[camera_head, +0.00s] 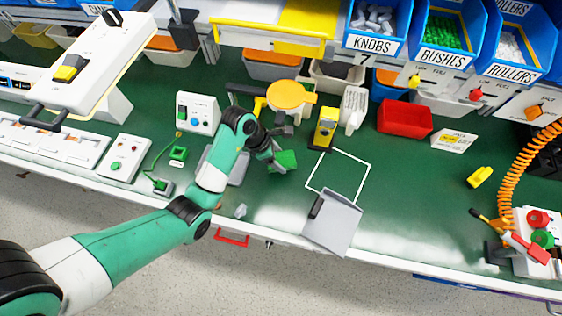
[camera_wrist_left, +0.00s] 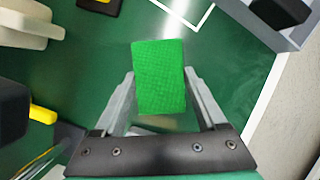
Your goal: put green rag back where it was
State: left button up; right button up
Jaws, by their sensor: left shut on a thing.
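The green rag (camera_head: 285,160) is a small flat rectangle at the end of my left arm, over the green bench in the head view. In the left wrist view the rag (camera_wrist_left: 158,76) sits upright between the two grey fingers. My left gripper (camera_wrist_left: 160,95) is shut on it. In the head view the left gripper (camera_head: 275,158) is left of the white outlined square. I cannot tell whether the rag touches the bench. My right gripper is not in view.
A white outlined square (camera_head: 362,158) on the bench is bare apart from a grey tray (camera_head: 333,225) at its front edge. A yellow device (camera_head: 324,128) and a red bin (camera_head: 404,118) stand behind. A grey plate (camera_head: 237,170) lies left of the gripper.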

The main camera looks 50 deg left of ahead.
aim_at(278, 155)
pick_arm(q)
jog(key=shift+w+a+f+b, duration=0.15)
jog(key=shift+w+f, duration=0.1)
jog(key=shift+f, duration=0.25)
jog(key=shift+w+a+f+b, duration=0.15)
jog(key=shift+w+f, duration=0.1)
jog(key=shift+f, duration=0.2)
jog(key=shift+w+a+f, duration=0.2)
jog(key=shift+w+f, duration=0.05)
jog(key=shift+w, duration=0.1)
jog(key=f+b, duration=0.1)
jog(key=f, duration=0.1)
jog(key=f+b, duration=0.1)
jog(key=shift+w+a+f+b, duration=0.1)
jog(key=shift+w+f+b, duration=0.1)
jog(key=shift+f+b, duration=0.15)
jog(key=shift+s+r, duration=0.1)
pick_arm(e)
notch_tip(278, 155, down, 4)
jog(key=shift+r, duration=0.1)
pick_arm(q)
jog(key=o, duration=1.2)
jog(key=shift+o, duration=0.2)
